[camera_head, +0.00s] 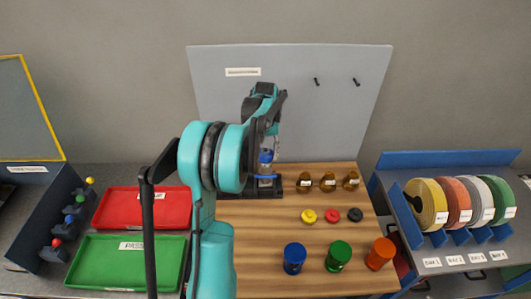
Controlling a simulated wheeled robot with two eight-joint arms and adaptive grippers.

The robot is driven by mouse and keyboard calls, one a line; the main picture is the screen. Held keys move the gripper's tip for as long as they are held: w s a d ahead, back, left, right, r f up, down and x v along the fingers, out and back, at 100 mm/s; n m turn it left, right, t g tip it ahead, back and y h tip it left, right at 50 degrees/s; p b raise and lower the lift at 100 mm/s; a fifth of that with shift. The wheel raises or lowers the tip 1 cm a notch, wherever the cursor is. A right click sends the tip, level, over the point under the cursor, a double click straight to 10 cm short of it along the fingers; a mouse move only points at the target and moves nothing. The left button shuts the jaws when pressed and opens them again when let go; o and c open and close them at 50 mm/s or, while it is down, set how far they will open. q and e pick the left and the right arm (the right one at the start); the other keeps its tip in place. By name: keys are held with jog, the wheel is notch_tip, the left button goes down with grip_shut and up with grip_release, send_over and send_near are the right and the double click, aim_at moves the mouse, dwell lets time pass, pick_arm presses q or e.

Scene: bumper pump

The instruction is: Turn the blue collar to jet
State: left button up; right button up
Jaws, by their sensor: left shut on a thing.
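The blue collar (266,157) shows as a small blue piece above a black base (265,190) at the back left part of the wooden board. My left gripper (267,145) reaches over from the left and is shut on the blue collar, with its fingers pointing down. The fingers and wrist hide part of the collar and what is around it. The collar's marks and its exact turn are too small to tell. My right gripper is not in view.
Three brown bottles (328,182) stand right of the base. Yellow (308,216), red (332,215) and black (355,215) caps lie before them. Blue (295,258), green (338,255) and orange (380,253) containers stand in front. Red (125,207) and green (110,262) trays lie left.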

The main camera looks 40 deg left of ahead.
pick_arm(q)
jog(key=m, duration=0.8)
jog(key=shift+m, duration=0.3)
jog(key=m, duration=0.8)
jog(key=shift+m+p, duration=0.3)
jog(key=shift+m, duration=0.1)
jog(key=o, duration=1.2)
jog(key=shift+c, duration=0.2)
